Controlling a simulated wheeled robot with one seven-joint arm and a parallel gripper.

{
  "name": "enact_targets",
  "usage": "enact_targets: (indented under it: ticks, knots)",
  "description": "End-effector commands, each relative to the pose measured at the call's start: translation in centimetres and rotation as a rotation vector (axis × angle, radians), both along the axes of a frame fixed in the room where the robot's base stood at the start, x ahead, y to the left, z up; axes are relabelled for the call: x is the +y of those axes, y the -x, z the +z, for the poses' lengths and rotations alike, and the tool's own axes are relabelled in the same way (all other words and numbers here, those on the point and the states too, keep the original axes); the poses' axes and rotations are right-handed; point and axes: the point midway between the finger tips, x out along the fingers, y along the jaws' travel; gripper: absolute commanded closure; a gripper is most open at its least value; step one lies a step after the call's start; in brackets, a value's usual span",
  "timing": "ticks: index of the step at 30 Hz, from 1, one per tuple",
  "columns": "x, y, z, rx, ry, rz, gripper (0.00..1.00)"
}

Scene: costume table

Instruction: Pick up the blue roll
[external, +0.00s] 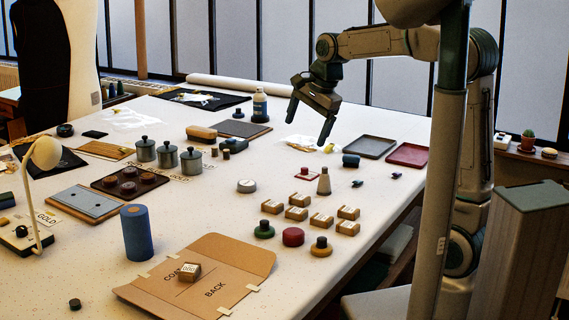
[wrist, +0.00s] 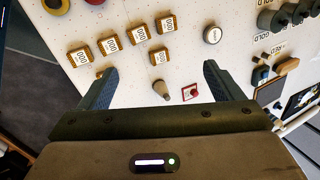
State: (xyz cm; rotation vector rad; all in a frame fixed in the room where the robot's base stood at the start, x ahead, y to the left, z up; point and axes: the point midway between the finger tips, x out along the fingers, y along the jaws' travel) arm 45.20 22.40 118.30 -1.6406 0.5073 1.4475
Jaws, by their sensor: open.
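The blue roll (external: 136,232) stands upright on the white table near its front left in the external view. Its top shows a small tan core. It does not show in the wrist view. My gripper (external: 307,130) is open and empty, in the air above the far right part of the table, well away from the roll. In the wrist view my two fingers (wrist: 161,67) are spread wide with nothing between them.
A brown cardboard folder (external: 215,262) with a small block on it lies right of the roll. A grey-blue tray (external: 85,203) and a desk lamp (external: 43,155) are left of it.

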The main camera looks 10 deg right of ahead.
Motion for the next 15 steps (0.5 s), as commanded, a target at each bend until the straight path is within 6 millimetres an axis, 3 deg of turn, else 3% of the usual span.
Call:
enact_targets:
  ticks: [1,8,15]
  knots:
    - [2.7,-0.5,-0.3,0.023,-0.022,-0.044,0.14]
    - [14.4,-0.7,-0.7,0.138,-0.136,-0.323,0.14]
    - [27.1,3.0,-2.5,0.267,-0.227,-0.6,0.14]
